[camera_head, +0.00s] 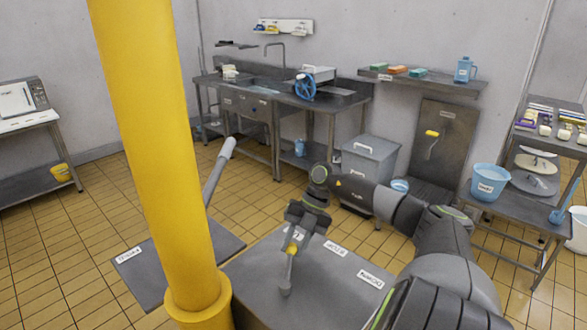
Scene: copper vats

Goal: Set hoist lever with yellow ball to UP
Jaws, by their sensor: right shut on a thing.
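The hoist lever (289,270) stands on a grey metal box top (325,295) in the lower middle. Its yellow ball (292,249) shows just below my right gripper (294,240). My right gripper reaches in from the right, points down and is shut on the ball, covering part of it. The grey shaft below looks close to upright and meets the top at a small base. White labels (370,280) lie on the box top to the right of the lever; I cannot read them surely. My left gripper is not in view.
A thick yellow post (160,130) stands close on the left and hides part of the box. Behind it, a grey-handled lever (219,170) rises near a labelled dark plate (160,265). A lidded bin (370,160) and a side table with a blue bucket (490,182) stand behind.

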